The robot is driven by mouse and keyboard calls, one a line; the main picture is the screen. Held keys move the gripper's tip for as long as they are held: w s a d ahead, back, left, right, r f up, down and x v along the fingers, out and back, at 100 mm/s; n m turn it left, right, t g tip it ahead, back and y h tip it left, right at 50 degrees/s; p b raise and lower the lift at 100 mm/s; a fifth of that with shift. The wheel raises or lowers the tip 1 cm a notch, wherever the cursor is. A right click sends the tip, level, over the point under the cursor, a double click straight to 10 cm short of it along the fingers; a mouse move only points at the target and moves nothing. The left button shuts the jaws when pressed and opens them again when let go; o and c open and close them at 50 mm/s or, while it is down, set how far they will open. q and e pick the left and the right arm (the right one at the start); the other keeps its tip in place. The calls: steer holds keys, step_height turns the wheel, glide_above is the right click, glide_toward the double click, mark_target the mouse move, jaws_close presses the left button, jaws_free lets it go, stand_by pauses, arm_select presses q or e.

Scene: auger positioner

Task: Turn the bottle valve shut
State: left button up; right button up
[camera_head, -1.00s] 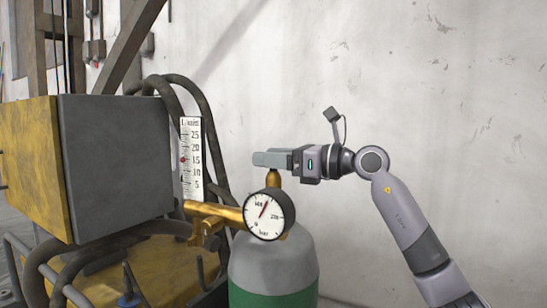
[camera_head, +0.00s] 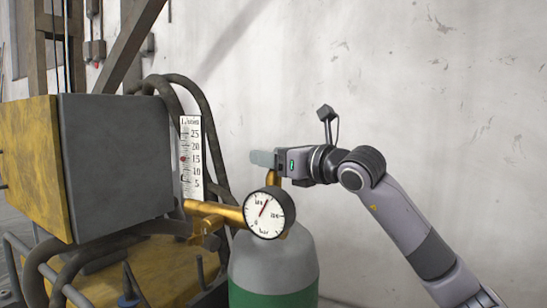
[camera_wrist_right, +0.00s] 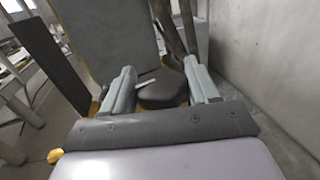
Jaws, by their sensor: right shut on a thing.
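The gas bottle (camera_head: 273,262) stands upright, grey at the shoulder and green below. A brass valve stem (camera_head: 273,182) rises from its top. In the right wrist view the dark rounded valve knob (camera_wrist_right: 160,95), with a pale mark on it, sits between the two fingers. My right gripper (camera_head: 263,158) is level at the top of the stem and shut on the knob, which it hides in the head view. The gripper also shows in the right wrist view (camera_wrist_right: 160,82). My left gripper is not in view.
A round pressure gauge (camera_head: 264,213) on a brass regulator (camera_head: 212,209) is close below the gripper. A flow scale (camera_head: 191,158), a grey and yellow box (camera_head: 115,155) and dark hoses (camera_head: 197,100) stand to the left. The right side is free up to the pale wall (camera_head: 430,70).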

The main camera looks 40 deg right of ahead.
steer(key=shift+m+h, duration=0.8)
steer(key=shift+h, duration=0.4)
steer(key=o, duration=0.9)
steer(key=shift+s+f, duration=0.1)
steer(key=shift+s, duration=0.45)
arm_select(q)
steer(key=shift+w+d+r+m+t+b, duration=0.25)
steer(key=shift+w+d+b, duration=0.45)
steer(key=shift+b, duration=0.55)
arm_select(e)
steer(key=s, duration=0.6)
steer(key=shift+a, duration=0.45)
